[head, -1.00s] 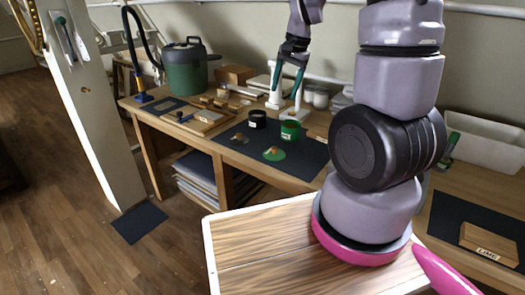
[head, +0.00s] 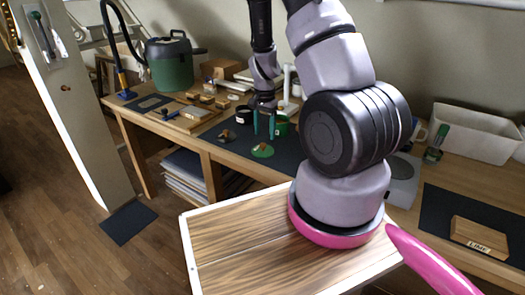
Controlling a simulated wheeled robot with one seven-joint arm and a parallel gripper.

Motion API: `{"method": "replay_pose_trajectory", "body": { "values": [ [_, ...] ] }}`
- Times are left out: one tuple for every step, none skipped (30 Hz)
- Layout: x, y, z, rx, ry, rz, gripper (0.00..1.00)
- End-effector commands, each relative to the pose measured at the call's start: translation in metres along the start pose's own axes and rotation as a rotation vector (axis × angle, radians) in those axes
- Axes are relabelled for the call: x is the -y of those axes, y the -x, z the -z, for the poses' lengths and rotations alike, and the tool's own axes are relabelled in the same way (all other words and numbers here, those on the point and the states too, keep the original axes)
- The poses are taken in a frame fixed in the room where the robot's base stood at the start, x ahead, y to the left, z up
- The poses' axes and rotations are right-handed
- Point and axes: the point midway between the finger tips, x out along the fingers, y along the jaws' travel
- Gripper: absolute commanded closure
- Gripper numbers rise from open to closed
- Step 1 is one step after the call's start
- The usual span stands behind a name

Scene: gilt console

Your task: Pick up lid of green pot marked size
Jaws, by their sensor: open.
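The green lid (head: 262,151), a flat disc with a small tan knob, lies on the dark mat of the workbench. The small green pot (head: 284,129) stands just behind it to the right, partly hidden by my gripper; I cannot read any marking on it. My gripper (head: 264,134) points down with two teal fingers apart and nothing between them. Its fingertips appear just above the lid's knob; the exact gap is hard to tell.
A small black pot (head: 243,114) stands left of my gripper, with a dark lid (head: 227,137) before it. A block labelled LIME (head: 479,236) lies at right.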

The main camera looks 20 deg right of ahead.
Motion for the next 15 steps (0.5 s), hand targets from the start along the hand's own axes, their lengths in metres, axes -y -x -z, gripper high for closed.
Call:
{"method": "replay_pose_trajectory", "body": {
  "values": [
    [0.0,-0.007,-0.001,0.001,-0.001,-0.002,0.32],
    [0.001,-0.011,-0.002,0.002,-0.002,-0.002,0.32],
    [0.002,-0.018,-0.003,0.003,-0.001,-0.003,0.32],
    [0.003,-0.022,-0.004,0.002,0.0,-0.003,0.32],
    [0.004,-0.027,-0.005,0.002,-0.002,-0.002,0.32],
    [0.004,-0.033,-0.005,0.002,-0.001,-0.003,0.32],
    [0.004,-0.037,-0.005,0.002,-0.001,-0.002,0.32],
    [0.004,-0.04,-0.005,0.002,-0.002,-0.001,0.32],
    [0.004,-0.044,-0.004,0.001,-0.003,-0.001,0.32],
    [0.004,-0.046,-0.004,0.001,-0.002,-0.001,0.32],
    [0.005,-0.047,-0.005,0.0,-0.002,0.0,0.32],
    [0.005,-0.048,-0.005,0.0,-0.001,0.0,0.32],
    [0.005,-0.048,-0.005,0.0,-0.001,0.0,0.32],
    [0.005,-0.048,-0.005,0.0,-0.001,0.001,0.32],
    [0.005,-0.048,-0.005,0.0,-0.001,0.001,0.32]
  ]
}}
